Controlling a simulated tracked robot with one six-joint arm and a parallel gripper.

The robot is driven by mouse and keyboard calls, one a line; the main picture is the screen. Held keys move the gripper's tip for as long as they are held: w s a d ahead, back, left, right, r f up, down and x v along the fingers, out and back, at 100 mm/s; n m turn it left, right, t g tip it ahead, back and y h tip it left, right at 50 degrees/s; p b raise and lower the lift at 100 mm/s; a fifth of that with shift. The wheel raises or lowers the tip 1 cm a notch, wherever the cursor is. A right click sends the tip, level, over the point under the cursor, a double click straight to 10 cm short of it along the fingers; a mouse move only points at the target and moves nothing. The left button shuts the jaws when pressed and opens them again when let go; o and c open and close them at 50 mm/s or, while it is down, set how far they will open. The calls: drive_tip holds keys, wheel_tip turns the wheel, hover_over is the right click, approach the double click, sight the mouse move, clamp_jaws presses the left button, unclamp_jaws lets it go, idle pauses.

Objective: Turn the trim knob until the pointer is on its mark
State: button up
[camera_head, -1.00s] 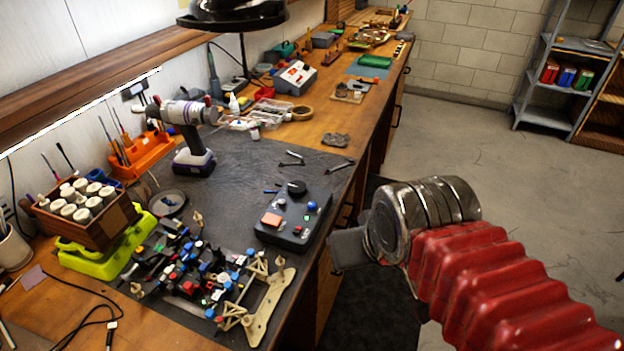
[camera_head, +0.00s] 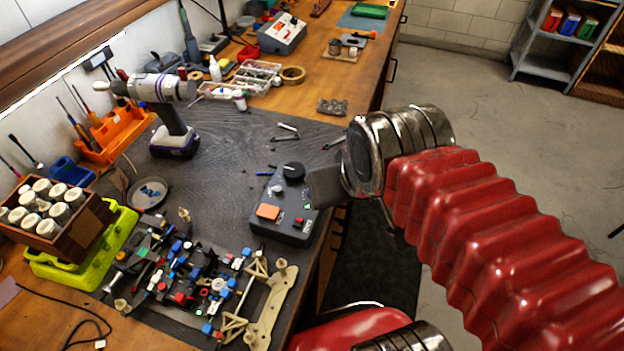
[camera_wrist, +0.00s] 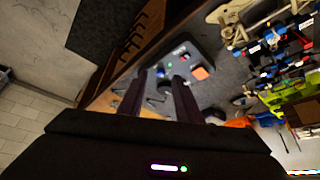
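The control box (camera_head: 283,215) is dark grey and lies on the black mat near the bench's right edge. A round black knob (camera_head: 293,171) sits at its far end; its pointer and mark are too small to read. The box also carries an orange button (camera_head: 268,212) and small coloured parts. My gripper's grey body (camera_head: 325,187) is just right of the box, with its fingers hidden in the head view. In the wrist view, my gripper (camera_wrist: 158,77) has two dark fingers apart, pointing at the box (camera_wrist: 205,48). Whether the knob lies between them is unclear there.
A partly built car chassis (camera_head: 190,280) lies left of and nearer than the box. A cordless drill (camera_head: 172,115) stands behind on the mat, with a small dish (camera_head: 148,193) nearby. Small tools (camera_head: 287,131) lie beyond the knob. Mat between drill and box is mostly clear.

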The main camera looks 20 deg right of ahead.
drive_tip(key=shift+o, duration=0.5)
drive_tip(key=shift+w+r, duration=0.1)
drive_tip(key=w+r+m+g, duration=0.3)
drive_tip(key=w+m+g, duration=0.2)
drive_tip(key=w+m, duration=0.5)
drive_tip(key=shift+w+a+g, duration=0.3)
drive_tip(key=shift+w+a, duration=0.15)
drive_tip(key=shift+w, duration=0.2)
drive_tip(key=shift+f, duration=0.15)
wheel_tip(320, 180, down, 14)
drive_tip(key=shift+r, duration=0.2)
